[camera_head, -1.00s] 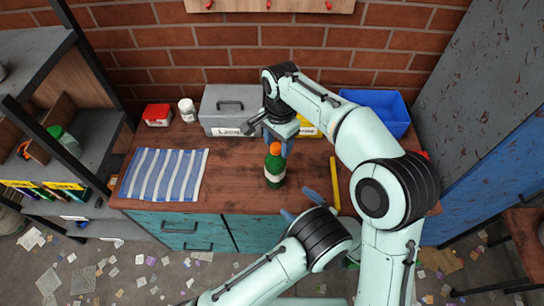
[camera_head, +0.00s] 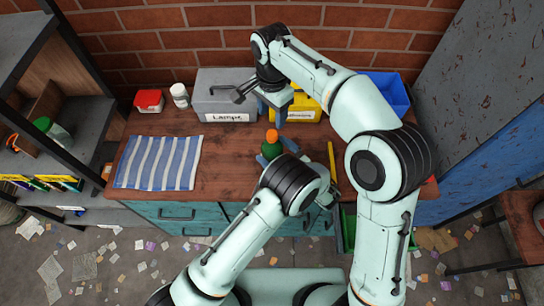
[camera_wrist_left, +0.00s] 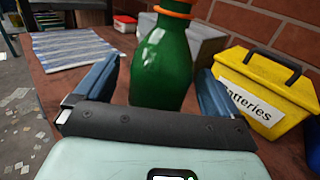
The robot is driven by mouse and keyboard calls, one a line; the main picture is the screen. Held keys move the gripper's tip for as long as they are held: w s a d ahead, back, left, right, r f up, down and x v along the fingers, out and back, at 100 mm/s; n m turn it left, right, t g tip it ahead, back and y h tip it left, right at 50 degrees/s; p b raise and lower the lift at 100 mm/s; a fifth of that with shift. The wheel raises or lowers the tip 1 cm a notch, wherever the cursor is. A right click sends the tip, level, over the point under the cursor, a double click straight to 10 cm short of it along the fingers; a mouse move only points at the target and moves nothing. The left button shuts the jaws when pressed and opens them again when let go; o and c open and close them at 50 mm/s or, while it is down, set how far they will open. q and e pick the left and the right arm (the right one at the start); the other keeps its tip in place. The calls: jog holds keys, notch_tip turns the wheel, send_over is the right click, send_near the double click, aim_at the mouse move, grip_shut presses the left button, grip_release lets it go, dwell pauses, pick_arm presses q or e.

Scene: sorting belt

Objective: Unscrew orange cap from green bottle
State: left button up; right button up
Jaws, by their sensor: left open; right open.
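The green bottle (camera_head: 268,152) stands upright on the wooden bench top (camera_head: 225,172), partly hidden by my left arm. Its orange cap (camera_head: 272,136) sits on top. My left gripper (camera_head: 276,152) is open, with one blue finger on each side of the bottle. The left wrist view shows the green bottle (camera_wrist_left: 163,70) between the spread fingers; its top is cut off, with an orange ring (camera_wrist_left: 174,12) at the neck. My right gripper (camera_head: 273,113) is open and empty, pointing down behind and above the cap.
A grey lamps box (camera_head: 222,103) and a yellow batteries box (camera_head: 306,112) stand behind the bottle. A blue bin (camera_head: 392,97) is at the back right. A striped cloth (camera_head: 158,163) lies to the left. A yellow strip (camera_head: 332,158) lies to the right.

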aim_at(272, 134)
pick_arm(q)
jog(key=shift+w+a, duration=0.5)
jog(key=shift+w, duration=0.05)
grip_shut()
pick_arm(e)
jog(key=m, duration=0.8)
jog(key=shift+f+m, duration=0.15)
jog(key=shift+m, duration=0.25)
jog(key=shift+f, duration=3.9)
